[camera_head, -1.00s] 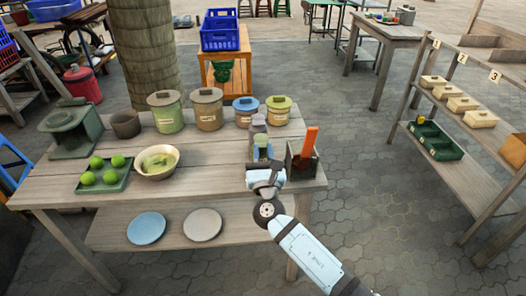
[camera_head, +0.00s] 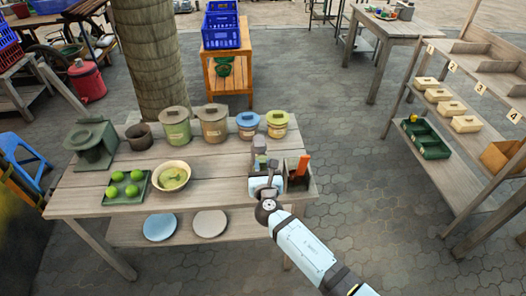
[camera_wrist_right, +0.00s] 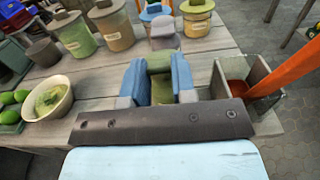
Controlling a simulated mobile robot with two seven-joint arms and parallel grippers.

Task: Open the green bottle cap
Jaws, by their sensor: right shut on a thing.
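The green bottle cap (camera_wrist_right: 160,62) shows in the right wrist view as a blocky dull-green piece between my two blue fingers. My right gripper (camera_wrist_right: 158,85) is shut on it. In the head view the cap (camera_head: 261,161) is a small green patch at the fingertips of my right gripper (camera_head: 262,172), near the table's right end. The bottle's body is mostly hidden by the fingers and wrist, so I cannot tell whether the cap is apart from it. My left gripper is not in view.
A grey bottle (camera_wrist_right: 163,33) stands just behind. An open box (camera_head: 301,184) with an orange upright piece is close on the right. Lidded jars (camera_head: 214,127) line the table's back. A bowl (camera_head: 171,187) and a tray of green fruit (camera_head: 113,200) are left.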

